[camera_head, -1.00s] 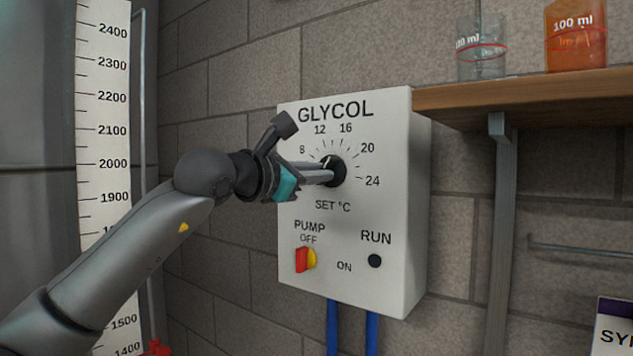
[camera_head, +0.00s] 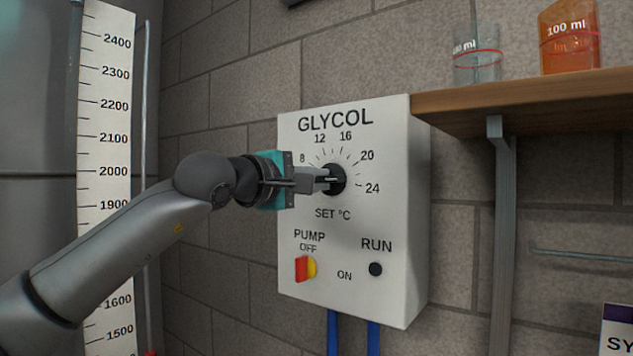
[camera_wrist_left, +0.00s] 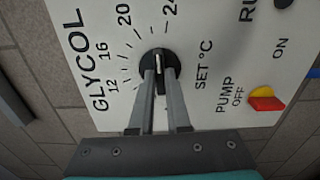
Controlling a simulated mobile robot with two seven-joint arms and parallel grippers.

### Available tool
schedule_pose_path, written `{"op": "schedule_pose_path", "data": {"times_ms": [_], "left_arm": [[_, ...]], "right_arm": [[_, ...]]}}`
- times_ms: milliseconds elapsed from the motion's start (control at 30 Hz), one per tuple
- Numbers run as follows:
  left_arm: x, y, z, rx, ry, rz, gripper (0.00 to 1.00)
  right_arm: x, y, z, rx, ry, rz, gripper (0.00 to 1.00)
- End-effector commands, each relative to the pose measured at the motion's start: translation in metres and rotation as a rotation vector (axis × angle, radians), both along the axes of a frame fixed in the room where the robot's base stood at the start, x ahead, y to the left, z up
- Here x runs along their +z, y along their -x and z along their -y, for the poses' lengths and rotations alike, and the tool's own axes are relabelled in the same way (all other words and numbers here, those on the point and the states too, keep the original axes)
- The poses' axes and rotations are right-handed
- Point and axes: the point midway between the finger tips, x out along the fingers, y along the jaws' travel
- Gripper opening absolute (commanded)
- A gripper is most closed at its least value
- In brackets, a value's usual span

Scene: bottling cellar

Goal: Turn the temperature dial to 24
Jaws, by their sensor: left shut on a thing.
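The black round temperature dial (camera_head: 340,179) sits on the white GLYCOL box (camera_head: 405,210), under a scale with 8, 12, 16, 20 and 24. My left gripper (camera_head: 328,181) reaches in from the left and is shut on the dial's raised grip. The wrist view shows the two fingers (camera_wrist_left: 160,76) on either side of the grip of the dial (camera_wrist_left: 160,52). A white line on the dial there runs toward the scale between 20 and 24, nearer 24. In the head view the fingers hide part of the dial. My right gripper is not in view.
Below the dial are a red and yellow PUMP switch (camera_head: 304,268) and a black RUN spot (camera_head: 375,269). A wooden shelf (camera_head: 520,100) at the right holds a clear beaker (camera_head: 477,65) and an orange one (camera_head: 570,45). Blue pipes (camera_head: 333,330) leave the box below.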

Motion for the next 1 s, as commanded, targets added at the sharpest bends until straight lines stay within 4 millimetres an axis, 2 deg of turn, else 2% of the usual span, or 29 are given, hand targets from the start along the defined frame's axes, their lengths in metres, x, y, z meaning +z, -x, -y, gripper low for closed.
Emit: {"op": "schedule_pose_path", "data": {"times_ms": [400,1000], "left_arm": [[0.0007,0.0007,0.0009,-0.003,-0.171,0.127,0.0],[0.0002,0.0006,0.001,-0.002,-0.203,0.149,0.0]], "right_arm": [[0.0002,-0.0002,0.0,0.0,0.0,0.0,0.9],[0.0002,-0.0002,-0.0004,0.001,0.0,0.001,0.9]]}}
